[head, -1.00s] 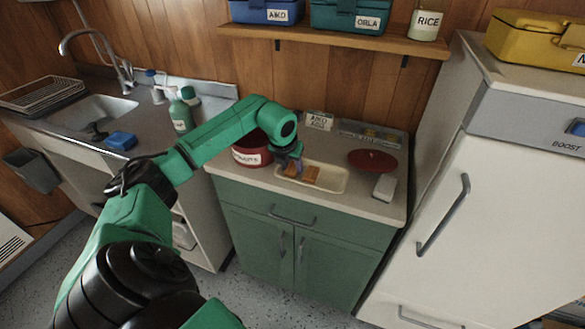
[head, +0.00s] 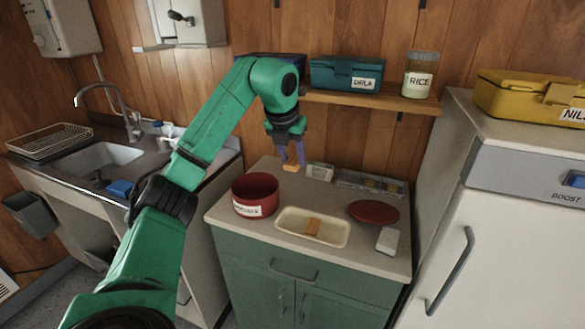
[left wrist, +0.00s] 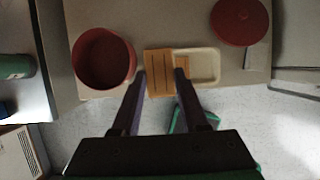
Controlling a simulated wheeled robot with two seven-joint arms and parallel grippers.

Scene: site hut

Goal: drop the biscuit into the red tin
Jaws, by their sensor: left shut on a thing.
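My left gripper (head: 292,166) is shut on an orange-brown biscuit (head: 290,168) and holds it in the air above the counter, behind the tray. In the left wrist view the held biscuit (left wrist: 160,73) is between the fingertips. The open red tin (head: 256,195), with a white label, stands on the counter to the left of the tray, below and left of the gripper. It also shows in the left wrist view (left wrist: 104,58), left of the biscuit. The tin's round red lid (head: 373,211) lies at the right. My right gripper is not in view.
A cream tray (head: 335,238) holds another biscuit (head: 312,227). A white block (head: 387,240) lies near the right front edge. A small labelled box (head: 320,171) and a grey rack (head: 372,187) stand at the back. A shelf (head: 380,101) hangs above the counter.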

